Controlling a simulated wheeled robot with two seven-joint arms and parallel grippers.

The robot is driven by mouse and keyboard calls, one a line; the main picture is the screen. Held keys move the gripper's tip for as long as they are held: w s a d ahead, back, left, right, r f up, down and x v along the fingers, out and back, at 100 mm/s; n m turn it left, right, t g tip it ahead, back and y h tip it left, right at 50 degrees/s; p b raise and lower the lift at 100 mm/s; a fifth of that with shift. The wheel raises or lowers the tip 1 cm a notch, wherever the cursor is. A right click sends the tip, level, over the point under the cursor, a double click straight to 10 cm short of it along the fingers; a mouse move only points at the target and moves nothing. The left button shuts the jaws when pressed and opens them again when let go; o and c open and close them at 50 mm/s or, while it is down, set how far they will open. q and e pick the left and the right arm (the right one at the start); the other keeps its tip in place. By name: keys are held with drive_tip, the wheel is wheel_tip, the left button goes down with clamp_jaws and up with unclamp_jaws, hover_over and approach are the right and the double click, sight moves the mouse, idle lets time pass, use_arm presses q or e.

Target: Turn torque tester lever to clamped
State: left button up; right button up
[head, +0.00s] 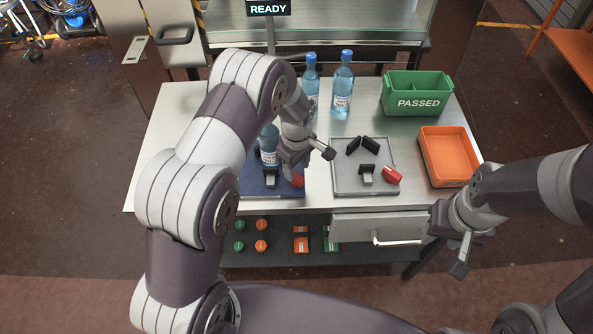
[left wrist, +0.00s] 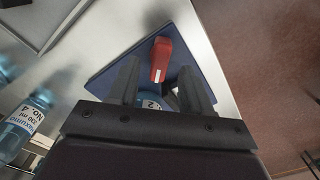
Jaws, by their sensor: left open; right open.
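A dark blue base plate (head: 257,188) on the steel table carries a blue-capped bottle (head: 268,150), a dark block and a red lever (head: 298,178). I take it for the torque tester. My left gripper (head: 308,160) is open just above the lever and hides part of the fixture. In the left wrist view, the red lever (left wrist: 161,58) with a white mark shows just beyond the open fingers, which are apart from it as far as I can tell. Part of the bottle shows between the fingers.
A grey plate (head: 345,188) with black blocks and another red lever (head: 392,175) lies to the right. Two bottles (head: 342,90) stand behind. A green PASSED bin (head: 417,103) and an orange tray (head: 447,183) are at the right. A drawer (head: 378,228) is below.

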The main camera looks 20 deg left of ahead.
sight(296, 175)
use_arm(q)
drive_tip(key=f, duration=0.4)
drive_tip(key=shift+w+a+f+p, duration=0.15)
drive_tip(key=shift+a+p, duration=0.15)
drive_tip(key=shift+a, duration=0.05)
drive_tip(key=shift+d, duration=0.15)
use_arm(e)
drive_tip(key=shift+a+r, duration=0.2)
drive_tip(key=shift+r, duration=0.3)
use_arm(q)
clamp_jaws()
